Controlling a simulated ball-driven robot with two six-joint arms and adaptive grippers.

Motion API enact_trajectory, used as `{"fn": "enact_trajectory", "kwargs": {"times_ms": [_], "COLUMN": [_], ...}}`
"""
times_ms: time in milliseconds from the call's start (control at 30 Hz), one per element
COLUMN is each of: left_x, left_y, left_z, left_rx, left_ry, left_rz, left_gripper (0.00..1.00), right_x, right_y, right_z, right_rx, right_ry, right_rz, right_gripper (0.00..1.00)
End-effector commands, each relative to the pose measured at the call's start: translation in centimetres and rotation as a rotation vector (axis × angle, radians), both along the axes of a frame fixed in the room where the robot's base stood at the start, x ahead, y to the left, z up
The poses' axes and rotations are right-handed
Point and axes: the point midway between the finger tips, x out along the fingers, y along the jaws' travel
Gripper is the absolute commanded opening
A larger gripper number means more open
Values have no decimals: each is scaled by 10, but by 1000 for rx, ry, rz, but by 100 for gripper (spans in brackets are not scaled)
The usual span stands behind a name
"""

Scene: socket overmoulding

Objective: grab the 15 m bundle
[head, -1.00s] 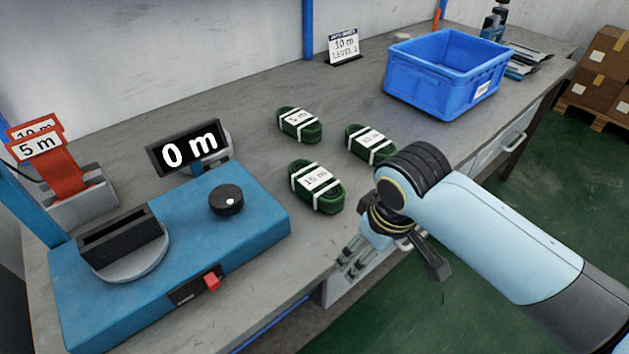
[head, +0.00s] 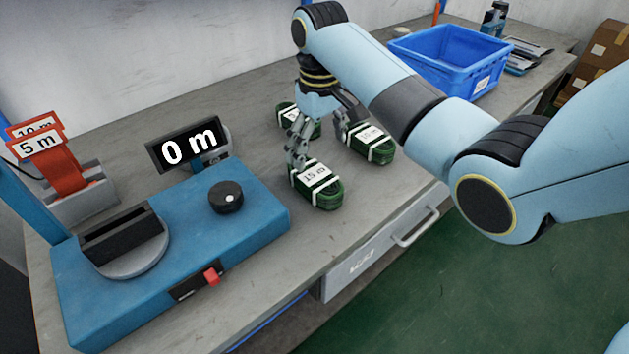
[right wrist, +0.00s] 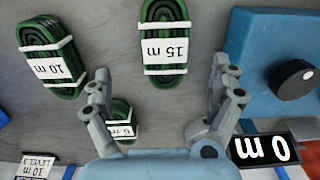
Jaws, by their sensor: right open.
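The 15 m bundle (head: 318,188), a green coil with white bands and label, lies on the bench right of the blue machine. It also shows in the right wrist view (right wrist: 165,45), where its label is readable. My right gripper (head: 325,138) is open and empty above the bench, just behind this bundle. In the right wrist view its fingertips (right wrist: 162,70) are spread, with the bundle lying between and beyond them. The 10 m bundle (head: 372,148) lies to the right. The 5 m bundle (right wrist: 120,118) lies behind, partly hidden by the gripper. My left gripper is out of view.
The blue machine (head: 255,200) with a knob and a 0 m display (head: 188,146) stands at left. Red 5 m and 10 m tags (head: 45,150) stand in a grey holder. A blue crate (head: 455,62) is at the back right. A small sign (right wrist: 35,166) stands behind the bundles.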

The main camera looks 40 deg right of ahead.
Motion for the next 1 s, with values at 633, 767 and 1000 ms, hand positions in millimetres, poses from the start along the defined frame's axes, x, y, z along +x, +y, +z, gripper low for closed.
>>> {"fn": "enact_trajectory", "kwargs": {"times_ms": [633,767,1000], "left_x": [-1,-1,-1], "left_y": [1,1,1], "left_z": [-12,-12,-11], "left_rx": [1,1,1], "left_ry": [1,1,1], "left_rz": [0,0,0], "left_gripper": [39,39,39], "right_x": [3,3,3], "right_y": [8,8,8], "right_z": [-81,-83,-82], "right_rx": [-1,-1,-1], "right_ry": [-1,-3,-3], "right_rz": [1,1,1], "right_gripper": [92,92,77]}}
